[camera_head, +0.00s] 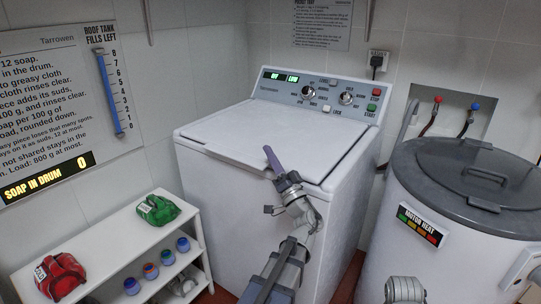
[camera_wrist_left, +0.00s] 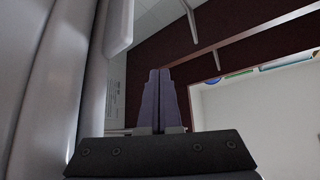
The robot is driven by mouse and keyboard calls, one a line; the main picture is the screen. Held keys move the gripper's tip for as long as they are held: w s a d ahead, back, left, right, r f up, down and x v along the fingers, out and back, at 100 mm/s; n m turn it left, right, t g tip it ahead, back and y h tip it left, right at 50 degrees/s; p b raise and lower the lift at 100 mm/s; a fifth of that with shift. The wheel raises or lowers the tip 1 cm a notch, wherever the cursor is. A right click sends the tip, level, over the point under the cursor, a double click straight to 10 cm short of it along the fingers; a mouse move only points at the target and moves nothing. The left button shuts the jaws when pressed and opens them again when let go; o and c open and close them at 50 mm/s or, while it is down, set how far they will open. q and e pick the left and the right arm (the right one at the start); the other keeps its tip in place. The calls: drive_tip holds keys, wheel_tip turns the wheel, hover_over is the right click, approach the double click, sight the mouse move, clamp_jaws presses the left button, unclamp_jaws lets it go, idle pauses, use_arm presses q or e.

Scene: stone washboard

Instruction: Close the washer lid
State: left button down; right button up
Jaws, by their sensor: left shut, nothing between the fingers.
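The white washer (camera_head: 240,235) stands in the middle of the head view. Its lid (camera_head: 250,128) lies flat or nearly flat over the top; a thin dark line shows under its front edge, and I cannot tell if it is fully down. My left gripper (camera_head: 268,153) is at the lid's front right part, fingers shut and empty, tips over the lid's surface in the picture; contact cannot be told. In the left wrist view the purple fingers (camera_wrist_left: 158,90) are together, with a pale surface to the left. My right gripper is not in view.
A control panel (camera_head: 318,92) rises behind the lid. A grey-lidded round tub (camera_head: 468,172) stands to the right. A white shelf (camera_head: 100,240) with a red bundle (camera_head: 62,277), a green bundle (camera_head: 158,210) and several small jars stands to the left.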

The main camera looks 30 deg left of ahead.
use_arm(q)
drive_tip(key=b+v, duration=0.4)
drive_tip(key=v, duration=0.4)
drive_tip(key=shift+a, duration=0.1)
